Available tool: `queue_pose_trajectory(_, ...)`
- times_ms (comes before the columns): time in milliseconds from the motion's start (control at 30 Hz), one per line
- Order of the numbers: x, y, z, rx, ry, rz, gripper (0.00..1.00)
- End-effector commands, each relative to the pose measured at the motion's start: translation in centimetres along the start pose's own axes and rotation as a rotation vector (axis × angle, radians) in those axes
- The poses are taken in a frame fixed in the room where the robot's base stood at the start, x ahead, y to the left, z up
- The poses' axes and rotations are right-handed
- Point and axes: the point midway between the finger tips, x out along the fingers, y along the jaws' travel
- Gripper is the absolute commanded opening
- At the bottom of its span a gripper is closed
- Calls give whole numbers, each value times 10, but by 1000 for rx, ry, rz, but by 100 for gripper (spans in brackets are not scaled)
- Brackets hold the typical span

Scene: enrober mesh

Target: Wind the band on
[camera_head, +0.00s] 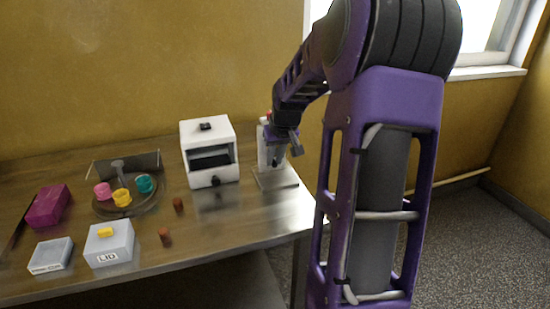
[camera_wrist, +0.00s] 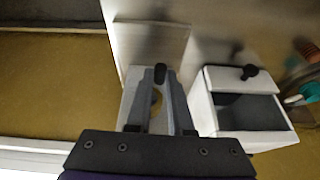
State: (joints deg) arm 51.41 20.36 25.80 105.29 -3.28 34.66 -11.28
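The white machine box (camera_head: 196,140) with a dark front opening stands at the back of the table. A dark knob (camera_head: 216,181) is on its front; the box also shows at right in the wrist view (camera_wrist: 212,112). To its right is a white stand (camera_head: 264,152) on a flat pale base plate (camera_head: 283,178). My gripper (camera_head: 290,146) is at this stand. In the wrist view my gripper (camera_wrist: 160,76) has a dark peg (camera_wrist: 160,72) between its fingertips. I cannot tell whether the fingers touch it. I cannot make out a band.
A round tray (camera_head: 101,208) holds pink, yellow and teal pieces. Nearby are a magenta box (camera_head: 47,207), a grey open tray (camera_head: 66,242), a box labelled LID (camera_head: 97,243) and two small brown cylinders (camera_head: 178,204). The table (camera_head: 225,228) is clear before the machine.

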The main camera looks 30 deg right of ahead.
Motion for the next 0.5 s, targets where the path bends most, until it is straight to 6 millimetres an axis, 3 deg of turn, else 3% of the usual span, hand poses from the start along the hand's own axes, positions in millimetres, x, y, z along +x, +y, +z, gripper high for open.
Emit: queue_pose_trajectory(500, -2, 1, 0, 12, -1, -22, 0)
